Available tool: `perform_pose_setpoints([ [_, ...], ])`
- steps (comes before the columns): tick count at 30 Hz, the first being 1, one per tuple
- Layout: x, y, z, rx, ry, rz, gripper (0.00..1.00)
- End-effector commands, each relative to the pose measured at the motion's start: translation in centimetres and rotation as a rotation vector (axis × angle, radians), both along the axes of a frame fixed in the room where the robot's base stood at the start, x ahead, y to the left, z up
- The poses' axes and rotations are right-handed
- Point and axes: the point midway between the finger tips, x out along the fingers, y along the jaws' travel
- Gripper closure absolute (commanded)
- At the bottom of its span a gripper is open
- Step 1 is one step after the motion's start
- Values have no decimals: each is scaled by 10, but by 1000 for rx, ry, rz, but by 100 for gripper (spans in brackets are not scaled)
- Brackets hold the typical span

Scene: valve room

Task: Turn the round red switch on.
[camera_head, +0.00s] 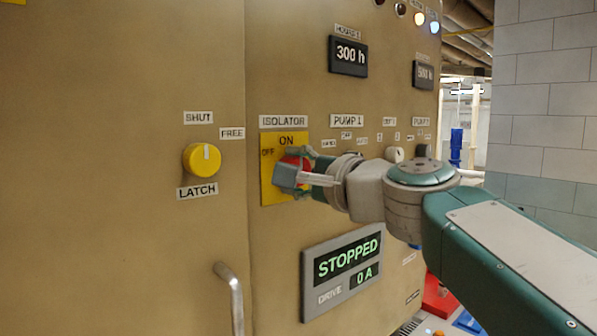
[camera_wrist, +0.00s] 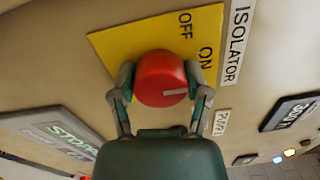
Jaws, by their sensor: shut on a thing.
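The round red switch (camera_wrist: 160,72) stands out from a yellow plate (camera_wrist: 118,46) lettered OFF and ON, beside the ISOLATOR label. The two fingers of my gripper (camera_wrist: 160,84) are closed on opposite sides of the switch and touch its rim. The white mark on the switch face points right in the wrist view, toward the side of the ON label. In the head view my gripper (camera_head: 297,174) is at the yellow plate (camera_head: 273,190) and hides most of the switch. There, ON is at the plate's top and OFF at its left.
A yellow latch knob (camera_head: 201,160) is on the cabinet left of the plate. A display (camera_head: 342,275) reading STOPPED and 0 A is below. A metal handle (camera_head: 232,297) projects at the lower left. Small pump knobs (camera_head: 394,154) sit right, behind my wrist.

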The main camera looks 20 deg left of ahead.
Motion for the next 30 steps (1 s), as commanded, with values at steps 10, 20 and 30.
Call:
perform_pose_setpoints([
  [10,3,1,-6,-4,18,-2,86],
  [20,2,0,-4,-1,14,-1,4],
  [30,-1,-4,-2,1,10,-1,4],
])
